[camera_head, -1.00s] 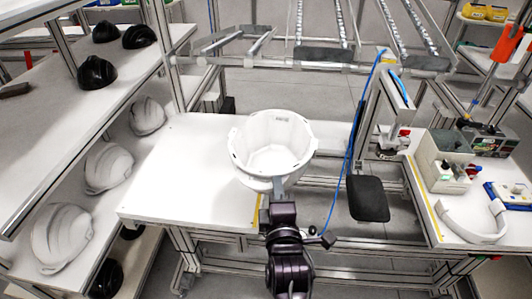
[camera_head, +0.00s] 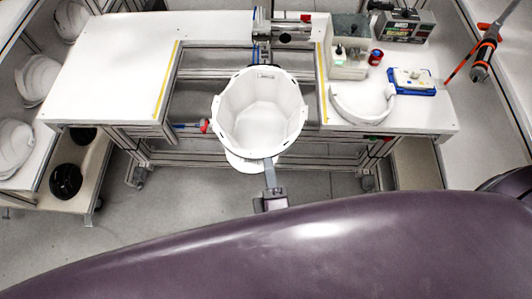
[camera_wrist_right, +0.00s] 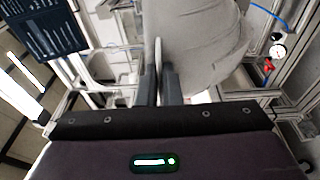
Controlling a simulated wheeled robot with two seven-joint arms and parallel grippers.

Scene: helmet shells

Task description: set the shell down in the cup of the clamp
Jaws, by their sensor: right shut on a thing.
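The white helmet shell (camera_head: 258,115) hangs open side up in the middle of the head view, over the gap between the two white table sections. My right gripper (camera_head: 270,172) is shut on its near rim. In the right wrist view the two fingers (camera_wrist_right: 160,82) pinch the rim, and the shell (camera_wrist_right: 195,45) fills the upper middle. A metal clamp-like device (camera_head: 285,32) stands at the back, beyond the shell and apart from it. I cannot make out its cup; the shell may hide part of it. My left gripper is not in view.
The left table top (camera_head: 120,70) is clear. More white shells (camera_head: 38,78) sit on the left shelf.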

